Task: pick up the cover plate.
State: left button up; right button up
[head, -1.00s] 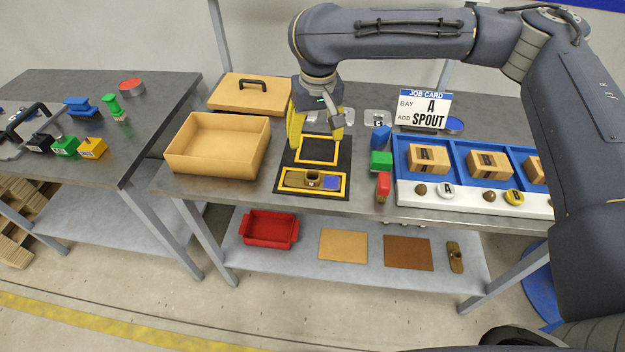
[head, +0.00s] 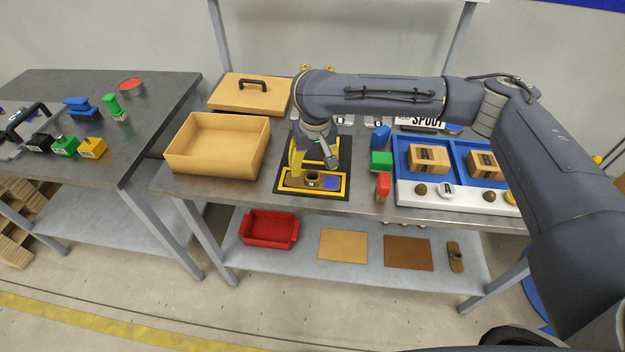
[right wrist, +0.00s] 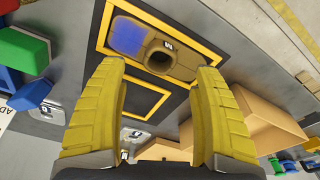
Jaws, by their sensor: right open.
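A brown-tan plate (head: 313,180) with a round dark hole and a blue patch at one end lies in the near yellow-outlined frame of a black mat; I take it for the cover plate. In the right wrist view the plate (right wrist: 158,52) shows just beyond the fingertips, with a small label beside its hole. My right gripper (right wrist: 160,80) is open and empty, its yellow fingers spread towards the plate without visibly gripping it. In the head view my right gripper (head: 308,168) hangs low over the mat, partly hidden by its own wrist. My left gripper is not in view.
An open tan box (head: 218,146) stands left of the mat, with its lid (head: 250,93) behind. A green block (head: 381,161), a blue piece (head: 381,135) and a red piece (head: 383,186) stand close on the right. A blue-and-white tray (head: 425,192) with boxes lies further right.

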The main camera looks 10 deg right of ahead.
aim_at(313, 175)
jog(key=shift+w+f, duration=0.15)
jog(key=shift+f, duration=1.15)
jog(key=shift+w+f, duration=0.1)
jog(key=shift+f, duration=1.2)
grip_shut()
